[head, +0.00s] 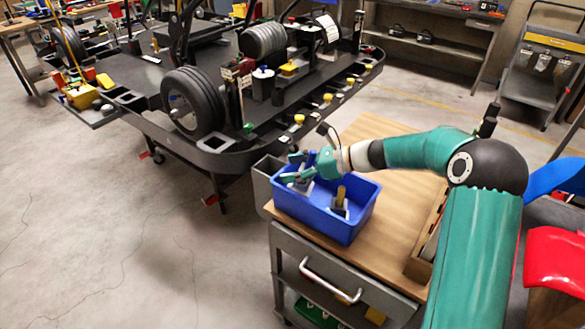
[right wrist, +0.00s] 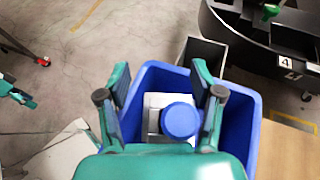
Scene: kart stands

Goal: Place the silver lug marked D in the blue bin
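The blue bin (head: 328,222) stands on the wooden top of a cart. My right gripper (head: 291,168) is over the bin's left part, with its fingers apart. In the right wrist view, a silver lug with a round blue top (right wrist: 181,120) sits inside the bin between the open fingers, with gaps beside it. Any letter on it cannot be read. A second lug with a brass-coloured post (head: 340,199) stands in the bin's right part. A teal piece at the left edge of the right wrist view, possibly my left gripper (right wrist: 16,92), is cut off.
A grey bin (head: 263,180) adjoins the blue bin's left side. The kart stand (head: 225,155) with its wheels is just beyond. A wooden tray (head: 425,250) lies on the cart's right part. The cart top (head: 385,215) between is bare.

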